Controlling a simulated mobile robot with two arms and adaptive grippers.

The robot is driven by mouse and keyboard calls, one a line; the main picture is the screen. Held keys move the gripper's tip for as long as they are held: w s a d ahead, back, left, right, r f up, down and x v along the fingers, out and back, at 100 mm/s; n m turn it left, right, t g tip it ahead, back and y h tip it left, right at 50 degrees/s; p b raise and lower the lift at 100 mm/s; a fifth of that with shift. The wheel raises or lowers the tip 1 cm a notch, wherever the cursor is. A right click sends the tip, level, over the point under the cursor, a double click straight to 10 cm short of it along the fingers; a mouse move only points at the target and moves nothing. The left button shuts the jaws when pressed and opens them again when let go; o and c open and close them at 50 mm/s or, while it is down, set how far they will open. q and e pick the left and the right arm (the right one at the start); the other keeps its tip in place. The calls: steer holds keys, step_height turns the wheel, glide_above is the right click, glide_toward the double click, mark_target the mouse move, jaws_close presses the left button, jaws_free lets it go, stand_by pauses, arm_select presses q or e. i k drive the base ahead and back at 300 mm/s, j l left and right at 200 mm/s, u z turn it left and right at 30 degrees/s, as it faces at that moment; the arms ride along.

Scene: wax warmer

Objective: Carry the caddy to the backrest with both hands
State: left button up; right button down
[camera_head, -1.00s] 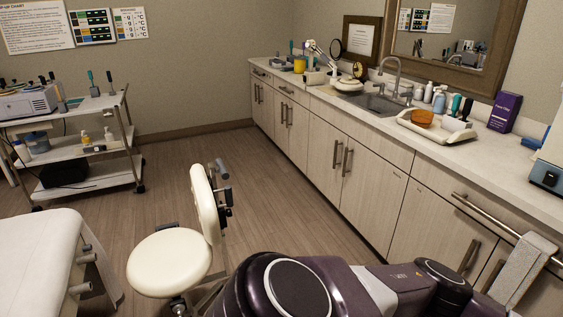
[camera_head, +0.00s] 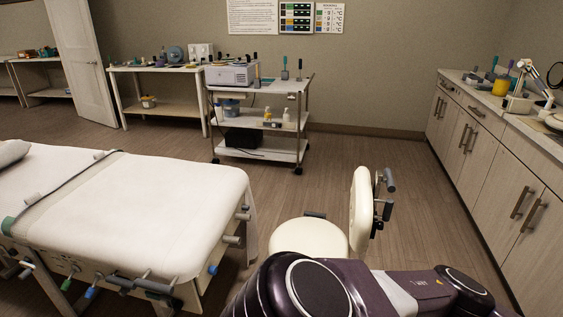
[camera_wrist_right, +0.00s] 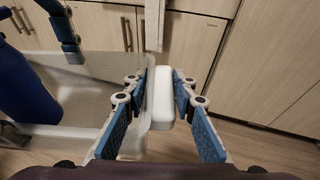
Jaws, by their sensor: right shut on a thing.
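In the right wrist view, my right gripper (camera_wrist_right: 160,82) is shut on a white, rounded grip at the end of a pale grey tray-like caddy (camera_wrist_right: 85,78). A blue object (camera_wrist_right: 20,90) stands at the caddy's left, partly cut off. Blue-padded finger parts, apparently my left gripper (camera_wrist_right: 70,35), show at the caddy's far side; their hold is unclear. The head view shows neither gripper nor the caddy. There, a white treatment bed (camera_head: 150,205) lies at left and a cream stool has an upright backrest (camera_head: 361,210). I cannot tell which backrest is meant.
A white trolley (camera_head: 262,155) with a grey device stands at the back wall. A worktable (camera_head: 160,95) is left of it. The counter with cabinets (camera_head: 480,150) runs along the right. Open wooden floor lies between the stool, trolley and cabinets.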

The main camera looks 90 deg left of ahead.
mark_target(136, 209)
steer(key=u, duration=2.1)
steer(key=k+j+u, duration=0.2)
steer(key=j, duration=0.25)
steer(key=j+u, duration=0.15)
steer(key=j, duration=0.25)
steer(key=k+j, duration=0.1)
steer(key=j, duration=0.75)
steer(key=k+j, duration=0.1)
steer(key=j, duration=1.55)
steer(key=i, duration=1.4)
